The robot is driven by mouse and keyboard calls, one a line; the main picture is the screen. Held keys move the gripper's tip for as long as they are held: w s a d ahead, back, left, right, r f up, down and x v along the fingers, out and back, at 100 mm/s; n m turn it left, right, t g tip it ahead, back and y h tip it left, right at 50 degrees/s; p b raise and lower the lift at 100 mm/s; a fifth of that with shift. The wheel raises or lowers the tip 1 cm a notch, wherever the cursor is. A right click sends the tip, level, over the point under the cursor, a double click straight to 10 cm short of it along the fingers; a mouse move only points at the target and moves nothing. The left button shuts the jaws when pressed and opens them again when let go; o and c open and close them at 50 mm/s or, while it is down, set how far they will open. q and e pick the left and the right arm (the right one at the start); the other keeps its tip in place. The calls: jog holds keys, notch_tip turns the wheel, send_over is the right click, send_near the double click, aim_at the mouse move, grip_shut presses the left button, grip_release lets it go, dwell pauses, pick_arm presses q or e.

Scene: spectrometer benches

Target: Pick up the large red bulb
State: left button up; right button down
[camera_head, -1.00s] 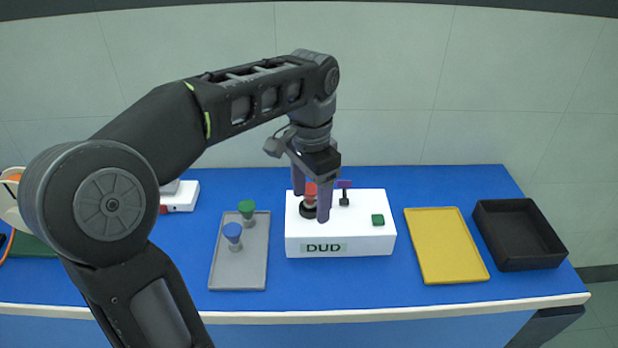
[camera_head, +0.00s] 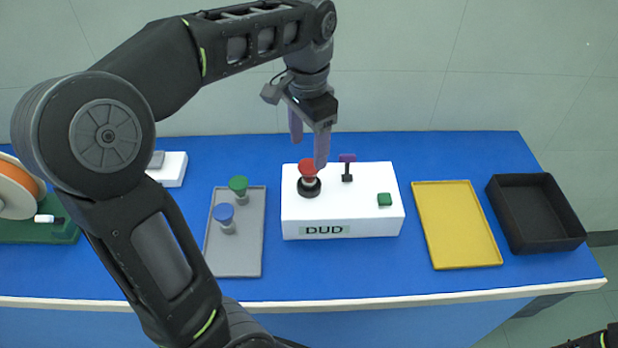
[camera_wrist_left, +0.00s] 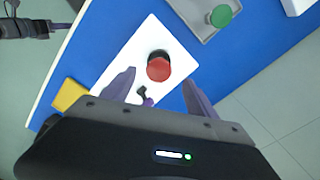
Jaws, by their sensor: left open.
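The large red bulb (camera_head: 307,168) stands upright in a black round socket (camera_head: 309,188) on top of the white box labelled DUD (camera_head: 343,226). My left gripper (camera_head: 309,150) is open and empty above the box, its fingers a little above and behind the bulb in the head view. In the left wrist view the bulb (camera_wrist_left: 158,69) lies ahead of and between the two spread fingers (camera_wrist_left: 160,84), apart from both. My right gripper is not clearly in view; a dark arm part shows at the head view's lower right corner.
A grey tray (camera_head: 236,262) at left holds a green bulb (camera_head: 239,185) and a blue bulb (camera_head: 224,214). The box also bears a black lever with a purple top (camera_head: 347,168) and a green button (camera_head: 384,199). A yellow tray (camera_head: 457,228) and black bin (camera_head: 535,214) stand at right.

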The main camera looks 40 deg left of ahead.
aim_at(309, 165)
pick_arm(q)
jog(key=shift+f, duration=0.35)
jog(key=shift+f, duration=0.15)
notch_tip(309, 165, down, 5)
jog(key=shift+d+p, duration=0.1)
jog(key=shift+p, duration=0.45)
grip_shut()
dwell(0.7)
